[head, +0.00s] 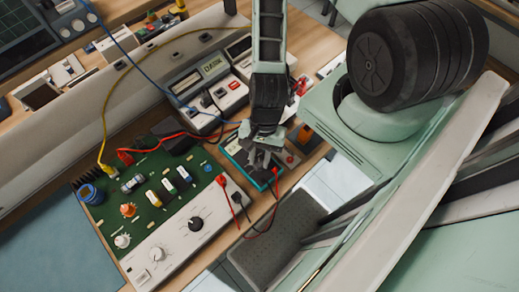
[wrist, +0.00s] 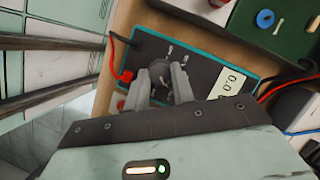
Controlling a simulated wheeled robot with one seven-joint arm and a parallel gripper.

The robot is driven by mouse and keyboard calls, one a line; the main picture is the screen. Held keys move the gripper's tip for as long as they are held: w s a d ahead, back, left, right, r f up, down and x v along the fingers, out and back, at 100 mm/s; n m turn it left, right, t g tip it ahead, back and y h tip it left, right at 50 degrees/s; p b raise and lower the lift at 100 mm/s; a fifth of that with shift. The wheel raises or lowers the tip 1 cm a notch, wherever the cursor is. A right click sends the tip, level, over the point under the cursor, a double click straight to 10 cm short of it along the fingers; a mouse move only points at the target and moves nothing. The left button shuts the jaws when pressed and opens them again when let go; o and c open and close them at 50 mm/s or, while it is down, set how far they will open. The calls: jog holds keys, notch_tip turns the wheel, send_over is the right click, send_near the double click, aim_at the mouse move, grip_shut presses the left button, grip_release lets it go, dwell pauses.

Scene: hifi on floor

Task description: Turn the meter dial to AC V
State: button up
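The meter (wrist: 205,62) is a dark-faced box with a teal rim, lying on the wooden bench top. Its display (wrist: 229,84) shows digits like 0.0. The round dark dial (wrist: 160,72) lies between the tips of my gripper (wrist: 161,80). The two grey fingers stand apart, one on each side of the dial; I cannot tell whether they touch it. The dial's pointer and markings are too small to read. In the head view my gripper (head: 263,155) is over the meter (head: 241,160) and hides much of it.
Red and black leads (wrist: 121,58) plug into the meter. A green circuit board (head: 150,185) with a white panel (head: 180,232) stands at left. Other instruments (head: 215,90) line the back. The bench edge is close to the meter.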

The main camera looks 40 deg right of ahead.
jog(key=o, duration=0.4)
jog(key=p+v, duration=1.2)
jog(key=v, duration=0.5)
jog(key=shift+w+d+r+p, duration=0.1)
jog(key=shift+d+p, duration=0.1)
jog(key=shift+p, duration=0.1)
